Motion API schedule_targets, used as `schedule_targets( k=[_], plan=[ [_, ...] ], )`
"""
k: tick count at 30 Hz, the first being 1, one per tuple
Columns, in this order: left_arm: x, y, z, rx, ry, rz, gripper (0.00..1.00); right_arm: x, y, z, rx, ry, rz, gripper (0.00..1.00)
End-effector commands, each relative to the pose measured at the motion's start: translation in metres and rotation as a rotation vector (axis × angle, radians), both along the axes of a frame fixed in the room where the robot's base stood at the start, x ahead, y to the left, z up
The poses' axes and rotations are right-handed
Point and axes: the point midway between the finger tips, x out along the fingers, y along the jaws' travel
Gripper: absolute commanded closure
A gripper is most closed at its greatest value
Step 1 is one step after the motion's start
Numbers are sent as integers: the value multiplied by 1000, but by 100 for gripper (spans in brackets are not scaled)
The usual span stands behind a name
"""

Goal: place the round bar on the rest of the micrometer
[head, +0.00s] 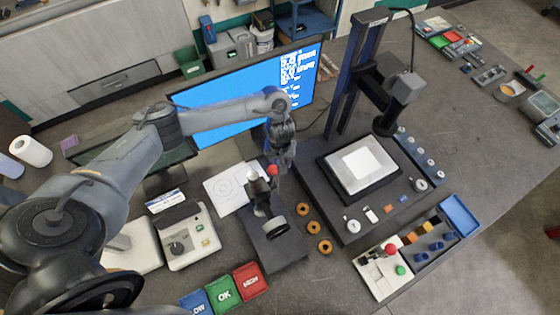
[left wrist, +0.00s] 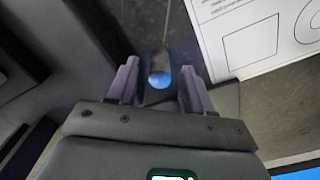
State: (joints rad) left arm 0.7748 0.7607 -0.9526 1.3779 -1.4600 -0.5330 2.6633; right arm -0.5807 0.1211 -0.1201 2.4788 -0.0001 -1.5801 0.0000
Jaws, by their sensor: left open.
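My left gripper (head: 277,168) comes down from the left over the back end of a dark instrument stand, which appears to be the micrometer (head: 275,245). In the left wrist view the left gripper (left wrist: 160,88) is open. A grey round bar (left wrist: 159,72) stands end-on between its two fingers, with a blue sheen on its near end. I see gaps beside the bar and cannot tell that either finger touches it. In the head view the bar is hidden or too small to make out. The micrometer's rest is not clear. My right gripper is not in view.
Several orange rings (head: 313,227) lie right of the stand. A white drawing sheet (head: 225,188) lies left of the gripper, with a blue monitor (head: 235,95) behind. A camera stand (head: 350,80) rises at right. Blue, green and red trays (head: 224,295) are in front.

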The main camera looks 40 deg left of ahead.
Motion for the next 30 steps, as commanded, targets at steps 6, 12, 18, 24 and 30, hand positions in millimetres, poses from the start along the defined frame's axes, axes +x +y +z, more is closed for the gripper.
schedule_targets(
  k=[6, 12, 18, 24, 30],
  plan=[
    [1, 1, 44, 3, -3, -1, 50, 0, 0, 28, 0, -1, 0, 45],
    [1, 1, 79, 2, -4, -1, 50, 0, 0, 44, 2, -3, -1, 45],
    [1, 1, 102, 1, -1, -1, 46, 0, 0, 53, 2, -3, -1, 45],
    [0, 0, 111, -1, 1, 0, 45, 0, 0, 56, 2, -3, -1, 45],
    [0, 0, 111, -1, 2, 0, 45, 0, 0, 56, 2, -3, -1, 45]
  ],
)
